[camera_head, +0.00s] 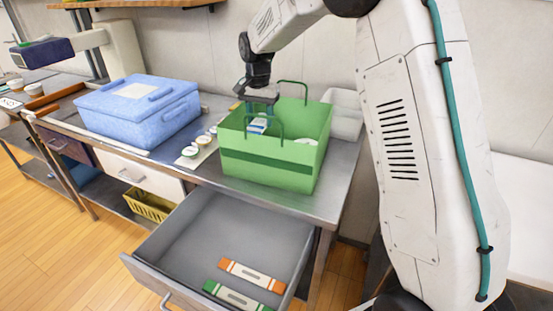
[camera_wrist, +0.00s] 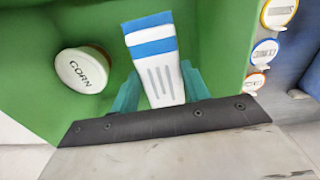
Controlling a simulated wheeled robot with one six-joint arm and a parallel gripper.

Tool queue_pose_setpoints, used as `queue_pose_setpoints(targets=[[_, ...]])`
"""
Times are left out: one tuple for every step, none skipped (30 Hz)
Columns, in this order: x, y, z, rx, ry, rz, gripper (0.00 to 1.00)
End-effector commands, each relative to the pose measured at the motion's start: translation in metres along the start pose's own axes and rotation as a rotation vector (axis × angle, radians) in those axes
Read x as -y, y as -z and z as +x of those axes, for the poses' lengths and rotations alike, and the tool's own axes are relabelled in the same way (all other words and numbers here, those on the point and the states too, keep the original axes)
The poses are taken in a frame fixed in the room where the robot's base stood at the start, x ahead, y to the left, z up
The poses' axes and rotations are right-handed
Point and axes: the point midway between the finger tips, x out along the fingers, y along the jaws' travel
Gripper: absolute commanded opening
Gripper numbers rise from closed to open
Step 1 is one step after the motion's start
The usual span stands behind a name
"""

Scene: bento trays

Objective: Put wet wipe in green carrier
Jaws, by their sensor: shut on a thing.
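The wet wipe is a slim white packet with blue stripes (camera_wrist: 152,42), held upright between my gripper's teal fingers (camera_wrist: 160,82) in the wrist view. In the head view the wet wipe (camera_head: 257,126) shows within the opening of the green carrier (camera_head: 265,172), near its left part. My gripper (camera_head: 261,113) reaches down from above and is shut on the packet. The carrier's green walls (camera_wrist: 40,75) surround it in the wrist view. I cannot tell whether the packet's lower end touches the carrier's floor.
A white CORN tub (camera_wrist: 84,70) lies inside the carrier. Several lidded tubs (camera_head: 190,151) stand left of it, then a blue lidded box (camera_head: 140,115). Below, an open grey drawer (camera_head: 205,235) holds an orange-ended packet (camera_head: 252,274) and a green-ended packet (camera_head: 235,296).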

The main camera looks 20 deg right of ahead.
Motion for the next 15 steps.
queue_pose_setpoints(targets=[[-0.001,0.0,0.007,0.002,-0.002,0.001,0.25],[-0.001,0.0,0.011,0.002,-0.002,0.001,0.25],[-0.002,0.0,0.016,0.002,-0.002,0.001,0.25],[-0.002,-0.001,0.021,0.002,-0.002,0.001,0.25],[-0.002,-0.001,0.027,0.003,-0.003,0.001,0.25],[-0.002,-0.001,0.035,0.003,-0.003,0.001,0.25],[-0.002,-0.001,0.04,0.003,-0.003,0.001,0.25],[-0.002,-0.001,0.046,0.003,-0.003,0.001,0.25],[-0.002,-0.001,0.054,0.003,-0.003,0.001,0.25],[-0.002,-0.001,0.059,0.003,-0.003,0.001,0.25],[-0.002,-0.001,0.063,0.003,-0.002,0.001,0.25],[-0.002,-0.001,0.068,0.002,-0.002,0.001,0.25],[-0.001,-0.001,0.071,0.002,-0.002,0.001,0.25],[-0.001,-0.001,0.073,0.002,-0.001,0.0,0.25],[-0.001,-0.001,0.076,0.001,-0.001,0.0,0.25]])
